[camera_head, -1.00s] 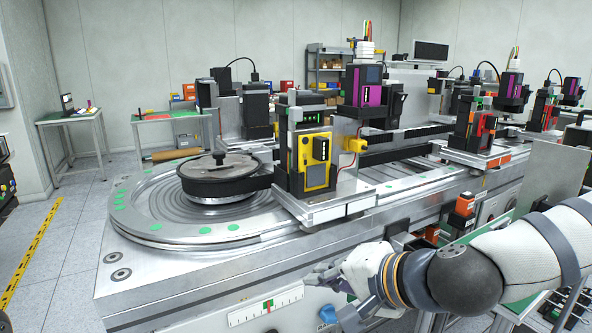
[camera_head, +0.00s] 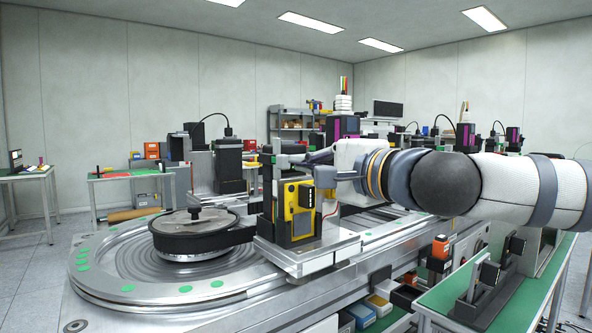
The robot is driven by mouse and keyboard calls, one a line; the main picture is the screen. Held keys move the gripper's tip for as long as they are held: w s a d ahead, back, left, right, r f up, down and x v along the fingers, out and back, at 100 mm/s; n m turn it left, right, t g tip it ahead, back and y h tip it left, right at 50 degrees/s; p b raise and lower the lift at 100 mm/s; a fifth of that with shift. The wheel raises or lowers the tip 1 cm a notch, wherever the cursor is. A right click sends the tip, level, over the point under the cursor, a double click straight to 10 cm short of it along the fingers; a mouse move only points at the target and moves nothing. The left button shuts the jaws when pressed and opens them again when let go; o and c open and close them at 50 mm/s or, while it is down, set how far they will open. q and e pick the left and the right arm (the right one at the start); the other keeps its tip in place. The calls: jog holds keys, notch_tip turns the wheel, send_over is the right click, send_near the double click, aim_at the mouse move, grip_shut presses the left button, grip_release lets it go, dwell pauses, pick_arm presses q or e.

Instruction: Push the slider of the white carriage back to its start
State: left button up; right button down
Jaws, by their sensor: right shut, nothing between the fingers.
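The nearest carriage (camera_head: 296,255) has a pale metal base and bears a yellow and black block (camera_head: 302,207) on the ring-shaped track. Another unit with a purple block and a white stacked top (camera_head: 344,103) stands behind it, partly covered by my right arm. I cannot tell which of these is the white carriage, and no slider can be made out clearly. My right gripper (camera_head: 310,160) is shut and empty, at the height of the top of the yellow block. I cannot tell whether its fingertips touch the carriage. My left gripper is not in view.
A dark round pan-like part (camera_head: 195,233) sits on the track left of the carriage. More units with purple blocks (camera_head: 513,136) stand along the line at the right. A green-topped bench (camera_head: 490,300) with upright parts is at front right. Side tables stand at the left.

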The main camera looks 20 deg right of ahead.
aim_at(285, 159)
jog(key=shift+x, duration=1.35)
jog(key=shift+r, duration=0.1)
jog(key=x, duration=0.4)
jog(key=shift+s, duration=0.1)
